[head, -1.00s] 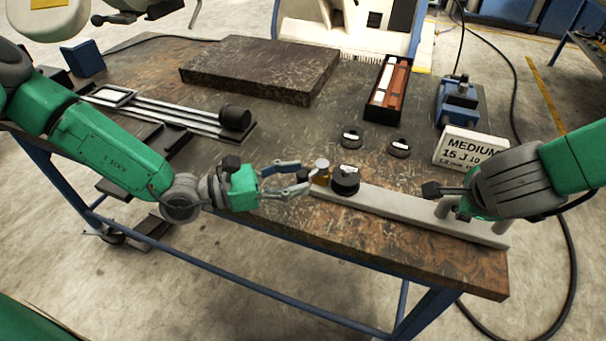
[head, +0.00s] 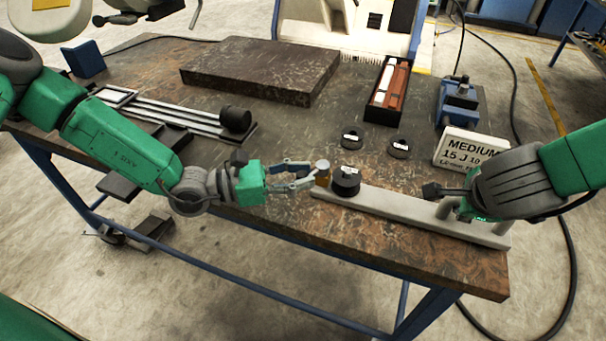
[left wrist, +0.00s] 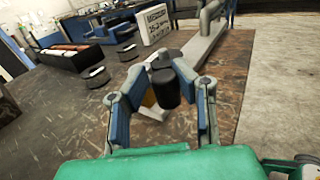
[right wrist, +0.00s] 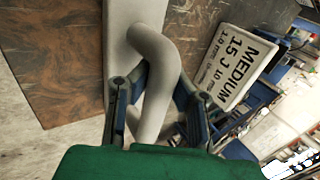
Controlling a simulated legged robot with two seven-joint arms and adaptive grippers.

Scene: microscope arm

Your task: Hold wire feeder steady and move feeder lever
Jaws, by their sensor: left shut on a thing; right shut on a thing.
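The wire feeder is a long pale grey bar (head: 420,214) along the table's front edge, with a curved grey handle at its right end, also in the right wrist view (right wrist: 155,85).
Two black discs (head: 351,141) lie behind the bar. A white "MEDIUM 15 J" block (head: 468,148) stands near the right gripper. A box with red-brown contents (head: 388,90), a blue device (head: 460,100), a dark slab (head: 262,70) and a rail assembly (head: 165,112) lie farther back.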

